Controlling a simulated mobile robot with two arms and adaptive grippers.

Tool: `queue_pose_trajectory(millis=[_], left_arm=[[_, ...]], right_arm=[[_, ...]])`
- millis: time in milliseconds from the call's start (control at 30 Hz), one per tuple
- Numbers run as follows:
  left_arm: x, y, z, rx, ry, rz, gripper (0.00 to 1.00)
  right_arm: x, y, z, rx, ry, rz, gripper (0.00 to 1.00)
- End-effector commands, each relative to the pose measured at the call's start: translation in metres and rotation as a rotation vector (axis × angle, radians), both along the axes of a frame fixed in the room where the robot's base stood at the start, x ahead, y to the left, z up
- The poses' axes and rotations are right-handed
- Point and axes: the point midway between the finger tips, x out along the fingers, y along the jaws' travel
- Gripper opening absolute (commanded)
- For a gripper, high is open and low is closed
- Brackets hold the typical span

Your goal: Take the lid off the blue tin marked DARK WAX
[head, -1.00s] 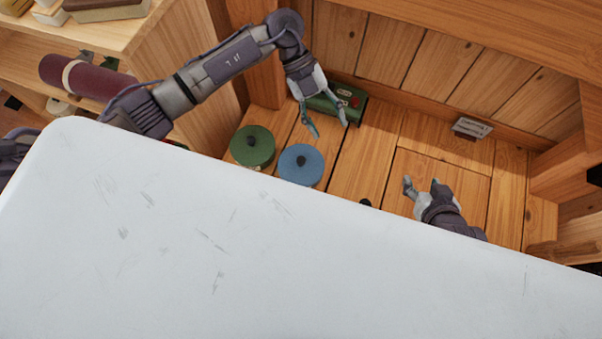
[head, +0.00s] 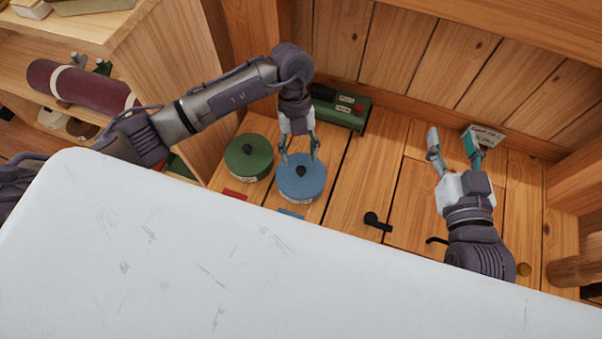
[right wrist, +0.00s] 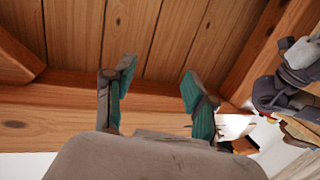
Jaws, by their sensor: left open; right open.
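The blue tin (head: 302,186) stands on the wooden boards in the middle of the head view. Its round lid is on, with a dark knob in the centre. A pale label shows on its near side, but I cannot read it. My left gripper (head: 299,158) is open, pointing down at the lid, its fingertips to either side just behind the knob. I cannot tell whether they touch the lid. My right gripper (head: 452,140) is open and empty, well to the right of the tin. Its fingers also show in the right wrist view (right wrist: 158,95).
A similar green tin (head: 248,161) stands close left of the blue one. A small card (head: 486,136) stands near the back wall. A black object (head: 376,221) lies on the boards, with bare boards around it.

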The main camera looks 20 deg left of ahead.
Motion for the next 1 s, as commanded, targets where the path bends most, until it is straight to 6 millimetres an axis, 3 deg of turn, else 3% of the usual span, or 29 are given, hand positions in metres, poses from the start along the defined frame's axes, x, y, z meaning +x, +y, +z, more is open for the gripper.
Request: queue_pose_trajectory(millis=[500,800,1000], left_arm=[[-0.015,-0.009,-0.046,-0.001,0.002,0.0,0.56],[-0.016,-0.009,-0.048,-0.001,0.002,0.0,0.56],[-0.016,-0.009,-0.047,0.0,0.001,0.0,0.24]], right_arm=[[-0.006,0.01,0.077,0.121,-0.458,0.028,0.56],[-0.008,0.011,0.083,0.129,-0.487,0.029,0.56],[-0.007,0.011,0.083,0.129,-0.486,0.029,0.56]])
